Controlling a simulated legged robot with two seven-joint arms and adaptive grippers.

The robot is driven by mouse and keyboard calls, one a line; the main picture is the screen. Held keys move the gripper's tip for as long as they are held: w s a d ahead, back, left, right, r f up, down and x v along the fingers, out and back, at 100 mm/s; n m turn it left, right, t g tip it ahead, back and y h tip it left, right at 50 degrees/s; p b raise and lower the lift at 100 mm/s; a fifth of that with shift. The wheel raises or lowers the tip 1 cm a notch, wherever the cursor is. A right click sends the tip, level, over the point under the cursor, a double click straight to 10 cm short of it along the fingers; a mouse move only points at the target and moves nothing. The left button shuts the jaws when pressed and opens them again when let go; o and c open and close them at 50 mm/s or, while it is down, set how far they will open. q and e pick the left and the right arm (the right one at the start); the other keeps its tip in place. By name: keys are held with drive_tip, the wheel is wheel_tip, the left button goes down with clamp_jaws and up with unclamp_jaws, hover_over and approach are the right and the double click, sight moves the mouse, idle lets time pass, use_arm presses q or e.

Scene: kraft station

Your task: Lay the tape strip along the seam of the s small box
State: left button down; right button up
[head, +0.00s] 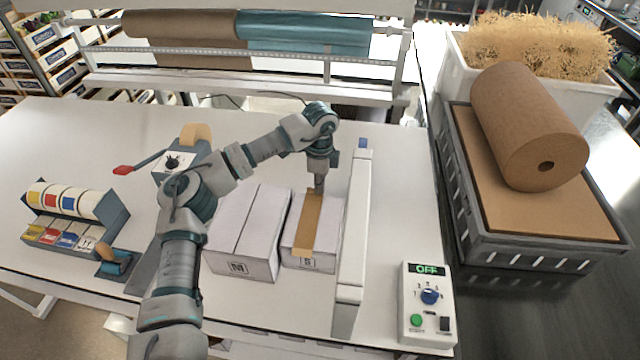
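The small box (328,222), marked S on its front, stands closed on the white table, right of a larger box marked M. A brown tape strip (308,225) lies lengthwise along the middle of its top, where the seam is covered. The strip's near end reaches over the front edge above the label. My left gripper (319,190) points down at the strip's far end, touching or just above it. Its fingers look like one narrow column, so I cannot tell whether they are shut or grip the tape. My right gripper is out of view.
The M box (246,232) stands close on the left. A long white bar-shaped unit (354,220) stands just right of the small box. A control box reading OFF (427,305) is at front right. A tape dispenser (182,155) and a label rack (75,215) are left.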

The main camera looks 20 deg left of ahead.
use_arm(q)
drive_tip(key=shift+d, duration=0.3)
drive_tip(key=c, duration=1.2)
unclamp_jaws()
drive_tip(key=shift+c, duration=0.2)
drive_tip(key=shift+a, duration=0.1)
drive_tip(key=shift+r, duration=0.2)
drive_tip(key=shift+r+p, duration=1.85)
drive_tip(key=shift+r, duration=0.3)
drive_tip(key=shift+f, duration=0.1)
